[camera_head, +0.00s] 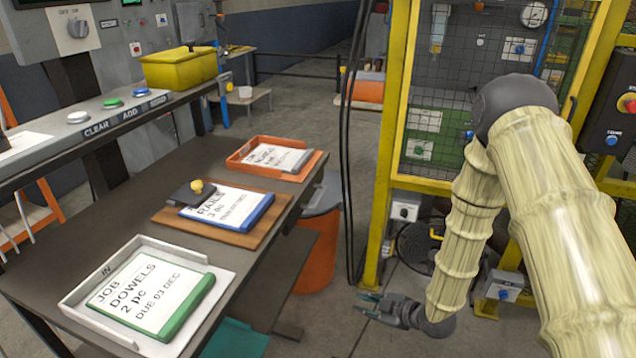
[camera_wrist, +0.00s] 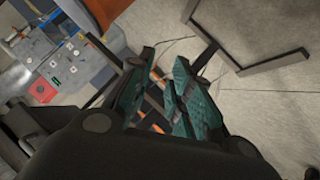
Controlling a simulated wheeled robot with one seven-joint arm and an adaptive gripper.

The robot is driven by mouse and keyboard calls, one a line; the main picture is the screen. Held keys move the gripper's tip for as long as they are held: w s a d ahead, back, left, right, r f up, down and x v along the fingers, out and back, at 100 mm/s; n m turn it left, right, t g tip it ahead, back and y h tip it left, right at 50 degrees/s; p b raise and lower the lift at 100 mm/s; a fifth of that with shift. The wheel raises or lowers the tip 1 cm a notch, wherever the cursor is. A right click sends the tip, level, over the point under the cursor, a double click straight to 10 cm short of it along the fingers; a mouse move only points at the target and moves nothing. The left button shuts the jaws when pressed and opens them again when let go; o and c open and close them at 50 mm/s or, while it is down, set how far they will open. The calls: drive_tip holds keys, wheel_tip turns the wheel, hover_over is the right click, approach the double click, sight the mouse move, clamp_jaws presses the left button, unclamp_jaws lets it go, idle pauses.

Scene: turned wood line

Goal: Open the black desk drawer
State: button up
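The black desk (camera_head: 60,258) stands at the left in the head view, with its right side turned toward my arm. I cannot clearly make out a drawer front or handle on that side. My gripper (camera_head: 366,304) is low over the floor, right of the desk and clear of it, with its fingers pointing left. In the wrist view its teal fingers (camera_wrist: 164,82) stand apart with a narrow gap, and nothing is visibly held between them.
A white tray (camera_head: 72,305), a wooden board (camera_head: 238,238) and an orange tray (camera_head: 309,170) with job cards lie on the desk. An orange bin (camera_head: 318,255) stands beside it. A yellow-framed cage (camera_head: 385,140) stands behind my gripper. Grey floor is free in front.

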drive_tip(key=w+a+r+n+y+p, duration=0.1)
drive_tip(key=w+r+n+y+p, duration=0.15)
drive_tip(key=r, duration=0.45)
drive_tip(key=w+a+r+n+y+p, duration=0.1)
drive_tip(key=w+r+n, duration=0.3)
drive_tip(key=r, duration=0.3)
drive_tip(key=n+g+y+p, duration=0.3)
drive_tip(key=n+p, duration=0.1)
drive_tip(key=n, duration=0.5)
approach(319, 196)
drive_tip(key=p+x, duration=0.1)
drive_tip(key=x, duration=0.2)
drive_tip(key=p+x, duration=0.1)
drive_tip(key=x, duration=0.2)
drive_tip(key=p+x, duration=0.1)
drive_tip(key=x, duration=0.3)
drive_tip(key=shift+f, duration=0.4)
clamp_jaws()
